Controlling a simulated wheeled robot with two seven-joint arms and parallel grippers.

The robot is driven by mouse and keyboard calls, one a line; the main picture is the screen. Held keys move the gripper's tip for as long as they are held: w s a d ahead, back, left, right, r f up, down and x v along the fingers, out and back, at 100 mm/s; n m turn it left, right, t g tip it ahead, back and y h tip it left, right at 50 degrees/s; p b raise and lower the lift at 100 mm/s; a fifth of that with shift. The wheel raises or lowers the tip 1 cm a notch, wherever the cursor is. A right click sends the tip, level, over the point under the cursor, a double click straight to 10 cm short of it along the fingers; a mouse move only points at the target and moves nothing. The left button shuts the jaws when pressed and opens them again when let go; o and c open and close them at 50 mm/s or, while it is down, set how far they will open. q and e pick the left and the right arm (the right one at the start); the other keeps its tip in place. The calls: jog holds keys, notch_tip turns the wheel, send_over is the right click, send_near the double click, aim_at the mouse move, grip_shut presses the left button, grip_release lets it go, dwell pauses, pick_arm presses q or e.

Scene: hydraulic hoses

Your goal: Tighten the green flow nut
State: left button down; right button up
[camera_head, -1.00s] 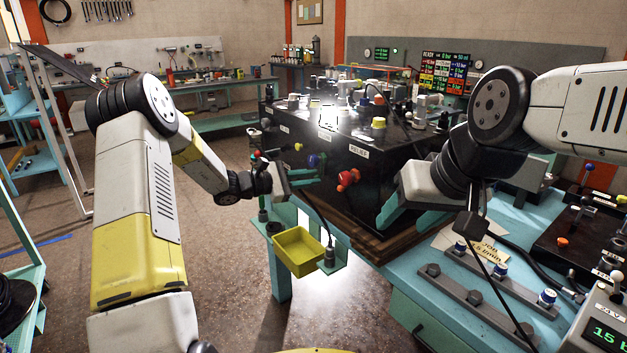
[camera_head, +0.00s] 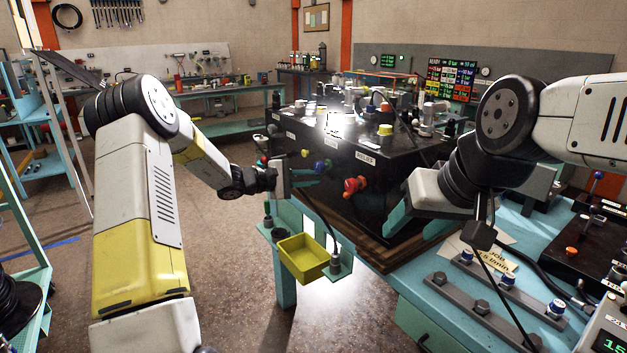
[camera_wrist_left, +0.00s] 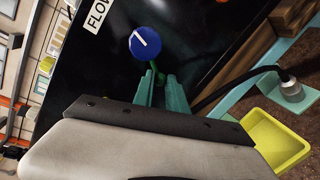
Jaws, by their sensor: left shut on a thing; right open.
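A blue knob (camera_wrist_left: 145,42) with a white line sits on the black panel beside a FLOW label in the left wrist view. It also shows on the cabinet face in the head view (camera_head: 322,166). The green flow nut (camera_wrist_left: 158,77) is just below the knob, between my left fingertips and largely hidden by them. My left gripper (camera_wrist_left: 161,88) is shut on it; in the head view the gripper (camera_head: 312,177) is at the front of the cabinet. My right gripper (camera_head: 410,222) is open and empty, in front of the cabinet's right part.
A red knob (camera_head: 355,185) is on the cabinet to the right of the blue one. A yellow tray (camera_head: 302,258) stands on a teal bracket below my left gripper, with a dark hose (camera_head: 320,215) close by. A teal bench with clamped fittings (camera_head: 485,305) is at right.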

dwell(0.3)
pick_arm(q)
jog(key=c, duration=1.3)
grip_release()
jog(key=shift+c, duration=0.2)
jog(key=v, duration=0.8)
